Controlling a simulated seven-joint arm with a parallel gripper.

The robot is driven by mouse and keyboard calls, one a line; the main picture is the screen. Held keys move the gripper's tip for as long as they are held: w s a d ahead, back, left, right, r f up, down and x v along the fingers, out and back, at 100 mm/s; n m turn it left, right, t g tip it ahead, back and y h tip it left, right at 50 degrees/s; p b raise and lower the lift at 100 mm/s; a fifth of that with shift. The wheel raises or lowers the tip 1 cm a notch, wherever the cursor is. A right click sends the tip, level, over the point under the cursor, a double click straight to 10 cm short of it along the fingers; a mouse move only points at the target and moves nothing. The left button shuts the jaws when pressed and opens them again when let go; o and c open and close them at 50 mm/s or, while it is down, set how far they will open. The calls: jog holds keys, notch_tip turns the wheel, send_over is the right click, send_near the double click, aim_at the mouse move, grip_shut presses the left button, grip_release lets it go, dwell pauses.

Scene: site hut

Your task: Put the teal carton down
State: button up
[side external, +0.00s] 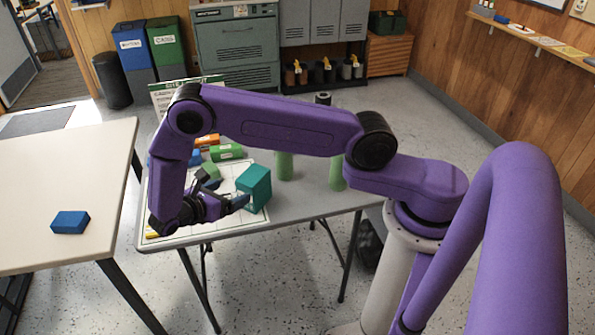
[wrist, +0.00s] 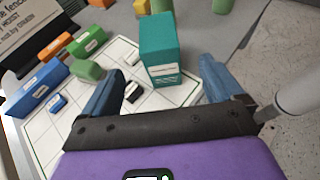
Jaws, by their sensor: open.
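The teal carton (side external: 254,188) stands upright near the right edge of a white gridded sheet (side external: 160,205) on the grey folding table. In the wrist view the carton (wrist: 158,48) stands beyond my gripper (wrist: 162,88), roughly in line with the gap between its two blue fingers. My gripper (side external: 225,202) is open and empty, low over the sheet at the carton's left in the side view. A gap shows between the fingers and the carton in the wrist view. My wrist hides part of the sheet in the side view.
Green (wrist: 88,42), blue (wrist: 38,87) and orange (wrist: 55,46) boxes lie left of the carton. A small black item (wrist: 132,91) lies between the fingers. Green cylinders (side external: 284,166) stand behind the carton. A separate beige table (side external: 60,180) holds a blue box (side external: 70,222).

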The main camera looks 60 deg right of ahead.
jog(key=s+a+r+m+y, duration=0.1)
jog(key=s+r+m+y, duration=0.3)
jog(key=s+r+y, duration=0.9)
jog(key=s+d+r, duration=0.1)
jog(key=s+r, duration=0.1)
jog(key=s, duration=0.3)
jog(key=s+r+m, duration=0.1)
jog(key=s+r, duration=0.1)
jog(key=s, duration=0.3)
jog(key=s+d+r, duration=0.1)
jog(key=s+r, duration=0.1)
jog(key=s, duration=0.4)
jog(key=shift+d+r+y, duration=0.35)
jog(key=shift+r+y, duration=0.05)
